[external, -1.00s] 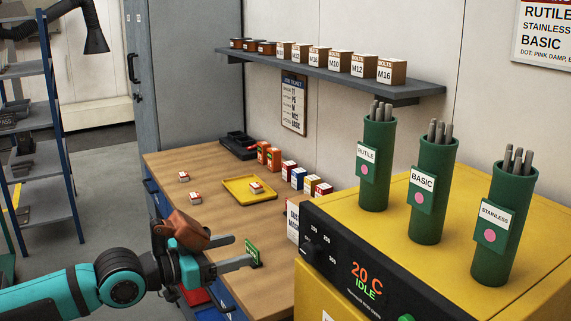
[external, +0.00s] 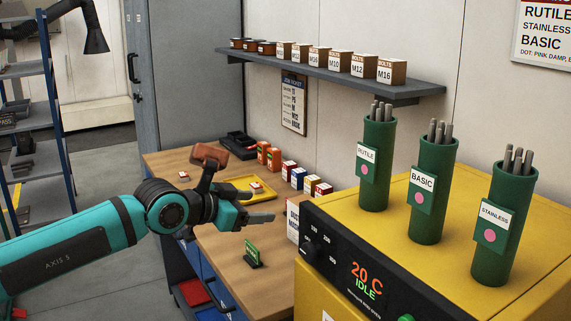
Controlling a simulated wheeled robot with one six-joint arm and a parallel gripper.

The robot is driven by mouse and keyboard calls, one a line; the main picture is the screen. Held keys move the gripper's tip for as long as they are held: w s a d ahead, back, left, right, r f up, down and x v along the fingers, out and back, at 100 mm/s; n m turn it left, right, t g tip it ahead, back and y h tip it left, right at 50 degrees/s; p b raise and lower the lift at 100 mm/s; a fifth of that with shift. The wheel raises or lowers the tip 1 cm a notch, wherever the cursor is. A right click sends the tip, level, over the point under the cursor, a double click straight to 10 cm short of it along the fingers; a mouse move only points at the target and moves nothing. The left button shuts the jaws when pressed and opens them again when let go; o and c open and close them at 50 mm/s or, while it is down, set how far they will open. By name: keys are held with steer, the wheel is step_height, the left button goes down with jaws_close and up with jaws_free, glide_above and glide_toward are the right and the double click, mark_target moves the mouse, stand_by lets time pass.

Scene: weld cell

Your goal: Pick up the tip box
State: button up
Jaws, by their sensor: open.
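Small white-and-red boxes are on the wooden bench; no label reading "tip" is legible, so I cannot tell for certain which is the tip box. One small box (external: 256,187) lies in the yellow tray (external: 237,181). Another small box (external: 184,176) lies on the bench, left of the tray. My gripper (external: 262,217) is open and empty over the bench, in front of the tray and apart from these boxes. My arm hides the bench's near left part.
A small green sign (external: 252,253) stands near the bench's front, below my gripper. Orange containers (external: 268,156) and a row of coloured boxes (external: 305,182) stand along the back.

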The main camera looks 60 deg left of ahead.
steer(key=w+a+r+g+y, duration=0.1)
steer(key=w+a+g, duration=0.4)
steer(key=a, duration=0.9)
steer(key=w+a+r+g, duration=0.1)
steer(key=w+a+g, duration=0.2)
steer(key=w+a, duration=0.75)
steer(key=s+a+f+g+h, duration=0.15)
steer(key=s+a, duration=0.25)
steer(key=a, duration=0.7)
steer(key=s+a+f+m+g+h, duration=0.1)
steer(key=s+a+f+g, duration=0.25)
steer(key=a, duration=0.75)
steer(key=s+a+f+g+h, duration=0.15)
steer(key=s+a, duration=0.25)
steer(key=a, duration=0.7)
steer(key=shift+t+y, duration=0.25)
steer(key=shift+y, duration=0.05)
step_height(320, 180, down, 12)
steer(key=shift+w+f, duration=0.1)
steer(key=shift+f, duration=0.1)
steer(key=shift+w+d+f, duration=0.1)
steer(key=shift+d+f, duration=0.05)
steer(key=shift+f, duration=1.2)
steer(key=shift+w+d+f, duration=0.1)
steer(key=shift+d+f, duration=0.05)
steer(key=shift+f, duration=1.15)
steer(key=c, duration=1.1)
step_height(320, 180, up, 10)
